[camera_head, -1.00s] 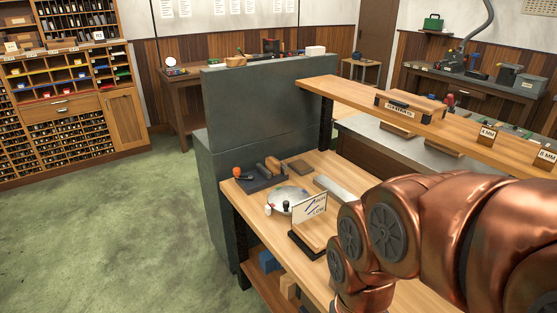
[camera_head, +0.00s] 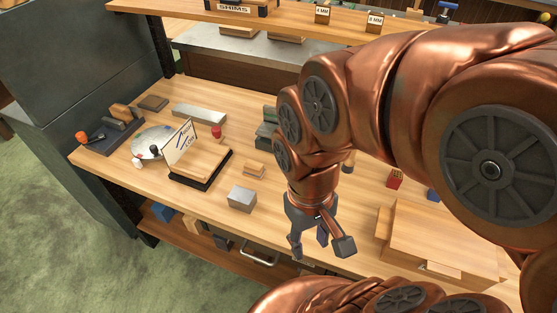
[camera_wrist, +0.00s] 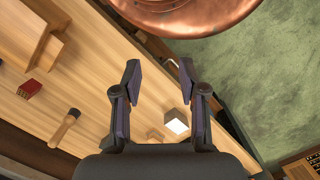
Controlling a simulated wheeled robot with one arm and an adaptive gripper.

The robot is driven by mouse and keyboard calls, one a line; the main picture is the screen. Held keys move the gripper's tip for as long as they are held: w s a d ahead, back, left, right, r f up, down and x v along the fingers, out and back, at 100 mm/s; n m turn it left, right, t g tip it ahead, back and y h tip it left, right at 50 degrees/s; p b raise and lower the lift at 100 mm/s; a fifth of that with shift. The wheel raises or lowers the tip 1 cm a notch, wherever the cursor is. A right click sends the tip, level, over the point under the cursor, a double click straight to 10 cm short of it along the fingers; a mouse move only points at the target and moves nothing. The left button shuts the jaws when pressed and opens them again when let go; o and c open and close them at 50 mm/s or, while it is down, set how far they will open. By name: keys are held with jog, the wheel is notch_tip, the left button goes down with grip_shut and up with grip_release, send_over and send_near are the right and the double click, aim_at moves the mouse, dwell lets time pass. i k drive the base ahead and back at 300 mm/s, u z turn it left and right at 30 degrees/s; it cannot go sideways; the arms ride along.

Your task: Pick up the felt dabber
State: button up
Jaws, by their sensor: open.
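A short wooden handle with a dark rounded end (camera_wrist: 64,128) lies on the bench top, at left in the wrist view. It may be the felt dabber, but I cannot be sure. In the head view, a small wooden piece that looks like it (camera_head: 348,163) shows partly behind my arm. A small dark-knobbed piece (camera_head: 154,150) at the round metal plate is another possible dabber. My gripper (camera_head: 310,243) is open and empty, near the bench's front edge. In the wrist view its fingers (camera_wrist: 159,70) stand apart with nothing between them.
A metal block (camera_head: 241,199) and a small wooden block (camera_head: 254,170) stand left of my gripper. A sign on a wooden stand (camera_head: 200,165) is farther left. A red block (camera_head: 395,178) and a large wooden box (camera_head: 440,240) are at right. A shelf (camera_head: 290,22) overhangs the back.

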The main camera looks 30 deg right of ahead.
aim_at(253, 169)
jog(key=z, duration=0.15)
jog(key=k, duration=0.7)
jog(key=u, duration=1.05)
jog(key=i, duration=0.65)
jog(key=z, duration=0.05)
